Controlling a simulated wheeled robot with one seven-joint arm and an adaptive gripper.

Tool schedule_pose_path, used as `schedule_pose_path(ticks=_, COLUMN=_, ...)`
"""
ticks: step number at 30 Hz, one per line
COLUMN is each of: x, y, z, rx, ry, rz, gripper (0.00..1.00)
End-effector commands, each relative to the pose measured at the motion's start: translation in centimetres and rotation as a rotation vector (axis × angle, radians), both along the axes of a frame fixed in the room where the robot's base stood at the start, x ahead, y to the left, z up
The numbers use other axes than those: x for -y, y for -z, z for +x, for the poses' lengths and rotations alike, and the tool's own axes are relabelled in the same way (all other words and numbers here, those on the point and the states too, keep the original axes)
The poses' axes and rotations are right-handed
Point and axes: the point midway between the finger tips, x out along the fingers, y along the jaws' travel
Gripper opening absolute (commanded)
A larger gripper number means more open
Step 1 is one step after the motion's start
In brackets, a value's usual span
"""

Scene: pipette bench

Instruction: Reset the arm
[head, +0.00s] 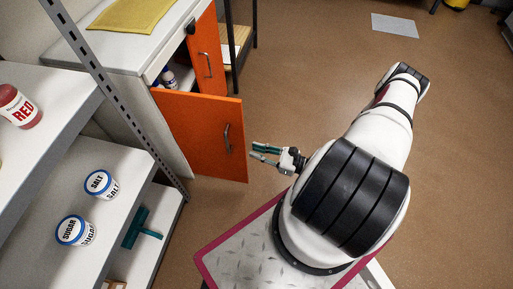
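My gripper (264,153) shows left of my large white and black arm in the head view. Its two teal fingers point left and look parted, with nothing seen between them. It appears in front of the right edge of an open orange cabinet door (195,135), just right of it in the picture. I cannot tell whether it touches the door. My arm (375,130) is bent, with its elbow far out to the upper right and the gripper back near the base.
A shelf at left holds a red-labelled jar (20,108), a salt tub (101,184), a sugar tub (75,230) and a teal T-shaped tool (140,229). A yellow cloth (133,14) lies on the cabinet top. A grey sheet (395,25) lies on the floor. Open floor extends right.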

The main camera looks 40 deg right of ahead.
Motion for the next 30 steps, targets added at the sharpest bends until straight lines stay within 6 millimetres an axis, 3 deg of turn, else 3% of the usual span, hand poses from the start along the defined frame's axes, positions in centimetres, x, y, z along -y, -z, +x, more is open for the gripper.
schedule_pose_path(ticks=9, x=0.1, y=-0.1, z=0.1, rx=0.001, ry=-0.005, rz=-0.004, gripper=0.17)
schedule_pose_path(ticks=13, x=0.5, y=-1.6, z=0.4, rx=0.016, ry=-0.061, rz=-0.040, gripper=0.17)
schedule_pose_path(ticks=20, x=1.0, y=-8.2, z=1.6, rx=0.077, ry=-0.305, rz=-0.186, gripper=0.17)
schedule_pose_path(ticks=30, x=-1.0, y=-18.7, z=2.3, rx=0.165, ry=-0.697, rz=-0.427, gripper=0.17)
